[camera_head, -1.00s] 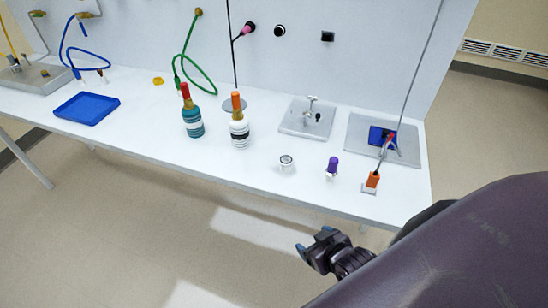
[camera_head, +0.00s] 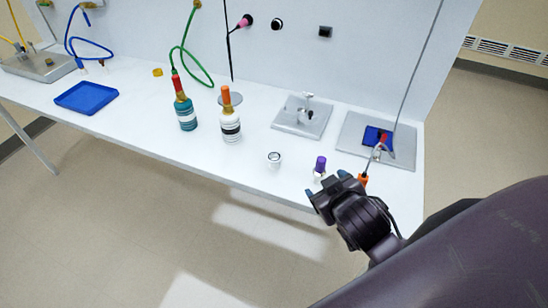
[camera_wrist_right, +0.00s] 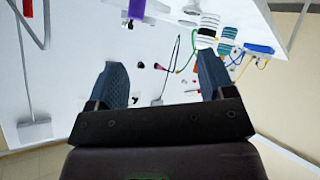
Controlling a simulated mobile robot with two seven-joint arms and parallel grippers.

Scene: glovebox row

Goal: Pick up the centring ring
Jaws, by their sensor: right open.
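A small silver-white round piece with a dark ring on top, which looks like the centring ring (camera_head: 274,158), stands near the front edge of the white bench. It also seems to show at the top of the right wrist view (camera_wrist_right: 190,9), partly cut off. My right gripper (camera_head: 328,186) is open and empty at the bench's front edge, to the right of the ring and apart from it. Its two blue fingertips show in the right wrist view (camera_wrist_right: 162,75) with nothing between them. My left gripper is not in view.
A purple-capped item (camera_head: 320,163) stands just beyond my right gripper. An orange-based tool (camera_head: 363,180) is partly hidden behind it. A white banded bottle (camera_head: 230,125) and a teal bottle (camera_head: 187,118) stand left of the ring. The bench around the ring is clear.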

